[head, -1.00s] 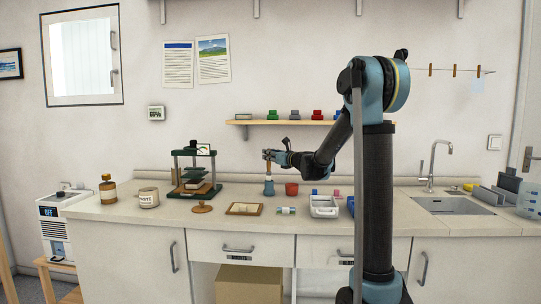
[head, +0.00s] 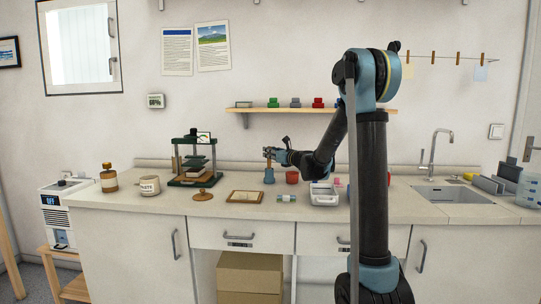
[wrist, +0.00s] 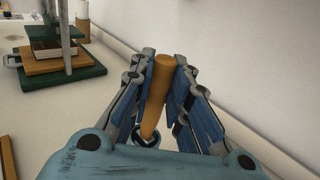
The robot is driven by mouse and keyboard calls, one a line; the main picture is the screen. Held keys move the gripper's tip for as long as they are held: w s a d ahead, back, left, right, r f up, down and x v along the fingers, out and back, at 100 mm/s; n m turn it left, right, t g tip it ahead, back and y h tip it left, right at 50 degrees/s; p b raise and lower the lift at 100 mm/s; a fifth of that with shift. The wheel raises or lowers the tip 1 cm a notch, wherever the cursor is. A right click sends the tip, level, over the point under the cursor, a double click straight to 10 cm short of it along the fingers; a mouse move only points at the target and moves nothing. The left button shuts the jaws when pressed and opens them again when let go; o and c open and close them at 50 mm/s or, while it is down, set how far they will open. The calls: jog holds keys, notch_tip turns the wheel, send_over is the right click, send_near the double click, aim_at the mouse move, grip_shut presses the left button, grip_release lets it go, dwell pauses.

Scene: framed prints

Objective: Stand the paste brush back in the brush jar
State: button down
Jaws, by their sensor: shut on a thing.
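The paste brush (wrist: 160,82) has an orange-brown wooden handle. My gripper (head: 269,151) is shut on this handle above the counter; in the wrist view the fingers (wrist: 164,100) stand on both sides of it. The brush is close to upright, slightly tilted in the wrist view. The blue brush jar (head: 269,176) stands on the counter directly below my gripper. In the wrist view its round rim (wrist: 136,138) shows around the brush's pale lower end. That end appears at or inside the mouth; its depth is hidden.
A framed board (head: 245,197) lies in front. The green press (head: 194,163) and paste pot (head: 149,186) stand left. A shelf (head: 300,109) hangs above.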

jog(key=c, duration=1.4)
grip_release()
jog(key=shift+c, duration=0.2)
